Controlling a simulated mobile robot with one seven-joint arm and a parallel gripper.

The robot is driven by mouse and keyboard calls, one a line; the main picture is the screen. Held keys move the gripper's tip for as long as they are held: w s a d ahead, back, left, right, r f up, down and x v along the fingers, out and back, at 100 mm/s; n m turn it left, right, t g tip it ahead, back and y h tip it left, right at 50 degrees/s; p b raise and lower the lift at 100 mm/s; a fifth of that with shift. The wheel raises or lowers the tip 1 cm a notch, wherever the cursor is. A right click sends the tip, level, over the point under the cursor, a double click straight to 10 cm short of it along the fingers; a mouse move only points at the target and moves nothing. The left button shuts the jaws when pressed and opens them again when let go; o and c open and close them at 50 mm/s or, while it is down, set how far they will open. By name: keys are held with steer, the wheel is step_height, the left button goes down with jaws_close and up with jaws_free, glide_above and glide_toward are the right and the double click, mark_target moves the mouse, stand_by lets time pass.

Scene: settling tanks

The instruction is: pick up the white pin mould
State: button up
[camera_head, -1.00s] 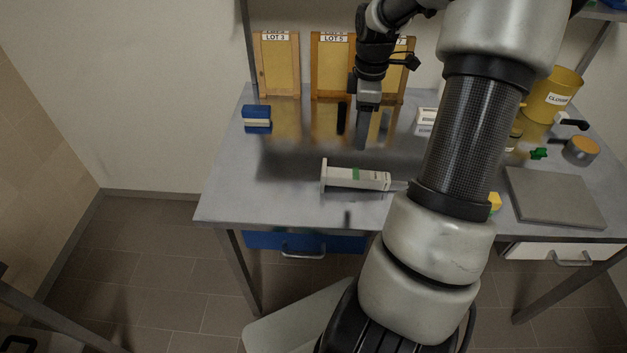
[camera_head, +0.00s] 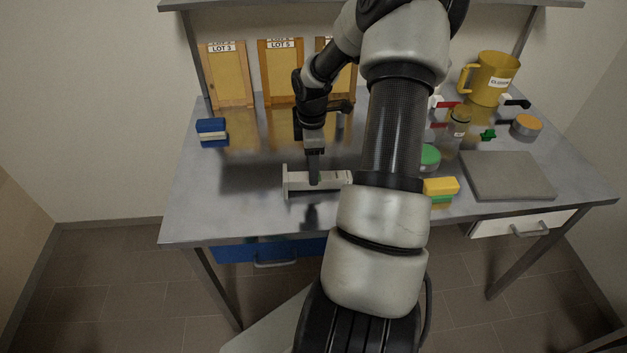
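A long white piece (camera_head: 298,182) with an upright plate at its left end lies on the steel table, near the middle of its front half. I take it for the white pin mould, but cannot read its label. My gripper (camera_head: 314,180) points straight down over its middle and covers part of it. The fingers overlap the piece in this view. I cannot tell whether they touch it or are closed on it. My arm hides whatever lies beyond its right end.
On the table (camera_head: 240,215) a blue-and-white block (camera_head: 211,130) stands left. Framed yellow screens (camera_head: 228,75) lean behind. Right of my arm are a yellow-green sponge-like block (camera_head: 440,187), a green-lidded jar (camera_head: 429,156), a grey slab (camera_head: 507,175) and a yellow jug (camera_head: 489,78). The left front is clear.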

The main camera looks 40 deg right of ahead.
steer(key=f, duration=0.5)
steer(key=shift+s+d, duration=0.1)
steer(key=shift+d, duration=0.1)
steer(key=shift+r, duration=0.1)
steer(key=c, duration=1.3)
